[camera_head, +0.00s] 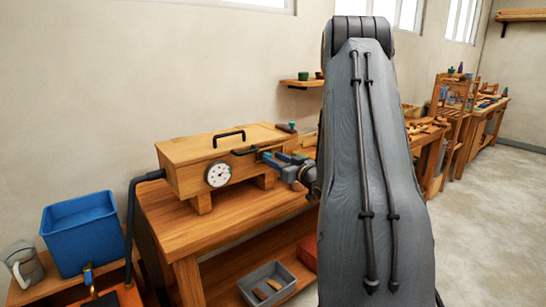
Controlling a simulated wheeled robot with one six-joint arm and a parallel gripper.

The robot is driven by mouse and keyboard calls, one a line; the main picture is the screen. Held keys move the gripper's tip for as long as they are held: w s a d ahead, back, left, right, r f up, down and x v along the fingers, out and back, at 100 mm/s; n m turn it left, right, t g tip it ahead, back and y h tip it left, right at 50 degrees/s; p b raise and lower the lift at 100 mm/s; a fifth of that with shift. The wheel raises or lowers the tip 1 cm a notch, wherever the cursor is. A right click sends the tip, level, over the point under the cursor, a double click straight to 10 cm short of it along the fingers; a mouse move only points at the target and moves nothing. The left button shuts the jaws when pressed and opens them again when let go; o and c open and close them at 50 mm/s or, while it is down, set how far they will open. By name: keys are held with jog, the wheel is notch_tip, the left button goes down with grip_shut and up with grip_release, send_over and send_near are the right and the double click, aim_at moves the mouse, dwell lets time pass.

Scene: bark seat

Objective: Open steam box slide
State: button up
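The wooden steam box (190,155) stands on short legs on a workbench. It has a black handle on top (229,135) and a round white gauge (218,175) on its near face. A second black handle (243,152) sticks out at the upper edge of its right side. My gripper (270,157), with blue fingers, reaches in from the right and is at or very near this side handle. Whether it touches the handle, and how far apart the fingers are, is too small to tell. My arm hides the area to the right. I cannot make out the slide itself clearly.
A blue bin (82,235) and a metal jug (22,262) are at the left. A grey tray (267,284) lies on the bench's lower shelf. Floor at the right is clear.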

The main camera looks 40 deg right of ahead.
jog(key=shift+w, duration=0.75)
grip_shut()
